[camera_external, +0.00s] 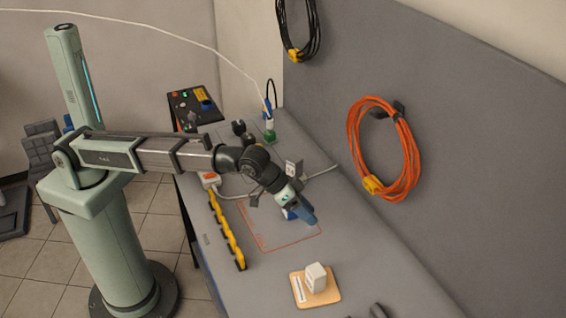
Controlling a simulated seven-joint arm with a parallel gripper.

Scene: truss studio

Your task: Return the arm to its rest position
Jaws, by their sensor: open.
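My arm reaches from its pale green column out over the grey workbench (212,258). My gripper (303,216) is at the arm's lower end, pointing down and to the right, above or near the red-outlined area (272,248) on the bench. The gripper is open. Its blue end shows, but the gap between the fingers is too small to make out, and I cannot tell how high it is above the bench.
A wooden board (328,295) with a white block (316,277) lies at the front. A yellow power strip (229,235) runs along the left edge. A control box (195,104) stands at the back. An orange cable coil (354,140) hangs on the grey wall (470,200) at right.

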